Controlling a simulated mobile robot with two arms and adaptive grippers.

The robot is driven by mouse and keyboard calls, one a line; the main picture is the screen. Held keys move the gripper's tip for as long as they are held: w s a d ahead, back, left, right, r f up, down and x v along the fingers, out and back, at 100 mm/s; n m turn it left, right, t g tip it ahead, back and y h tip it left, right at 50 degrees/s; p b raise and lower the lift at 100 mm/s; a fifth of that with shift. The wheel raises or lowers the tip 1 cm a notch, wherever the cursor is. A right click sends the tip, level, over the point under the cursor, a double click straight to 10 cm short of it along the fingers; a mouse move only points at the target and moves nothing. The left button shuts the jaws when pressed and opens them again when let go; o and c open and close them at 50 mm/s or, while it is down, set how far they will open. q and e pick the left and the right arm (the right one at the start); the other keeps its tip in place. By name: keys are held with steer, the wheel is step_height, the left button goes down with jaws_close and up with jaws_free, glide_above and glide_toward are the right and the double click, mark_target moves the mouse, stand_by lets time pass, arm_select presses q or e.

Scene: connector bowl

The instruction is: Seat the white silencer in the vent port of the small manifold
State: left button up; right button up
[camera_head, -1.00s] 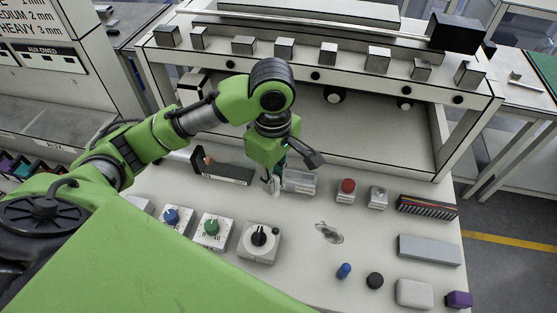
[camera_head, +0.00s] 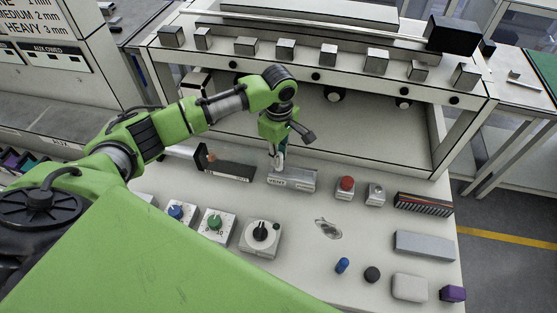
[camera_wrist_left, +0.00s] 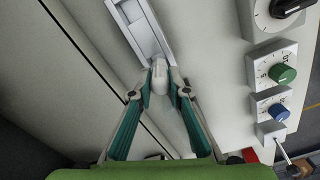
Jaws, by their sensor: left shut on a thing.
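The small manifold (camera_head: 303,180) is a grey metal block on the bench, with a label on its front left that seems to read VENT. My left gripper (camera_head: 278,164) points down over the manifold's left end. In the left wrist view its teal fingers (camera_wrist_left: 160,88) are shut on the white silencer (camera_wrist_left: 159,77), a short rounded white piece. The manifold also shows in the wrist view (camera_wrist_left: 146,32), with the silencer at its near end. The vent port is hidden, and I cannot tell whether the silencer is in it or just above it. My right gripper is not in view.
A dark tray (camera_head: 230,170) lies left of the manifold; a red button box (camera_head: 345,187) stands to its right. Dial boxes (camera_head: 214,224) are in front. A shelf frame (camera_head: 320,75) rises behind. The bench between the manifold and the dial boxes is clear.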

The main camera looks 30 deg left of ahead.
arm_select(q)
step_height(320, 180, down, 3)
steer(key=shift+w+a+f, duration=0.1)
steer(key=shift+f, duration=0.1)
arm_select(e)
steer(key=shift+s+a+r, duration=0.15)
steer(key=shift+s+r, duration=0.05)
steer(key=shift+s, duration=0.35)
arm_select(q)
steer(key=o, duration=0.9)
steer(key=shift+f, duration=0.15)
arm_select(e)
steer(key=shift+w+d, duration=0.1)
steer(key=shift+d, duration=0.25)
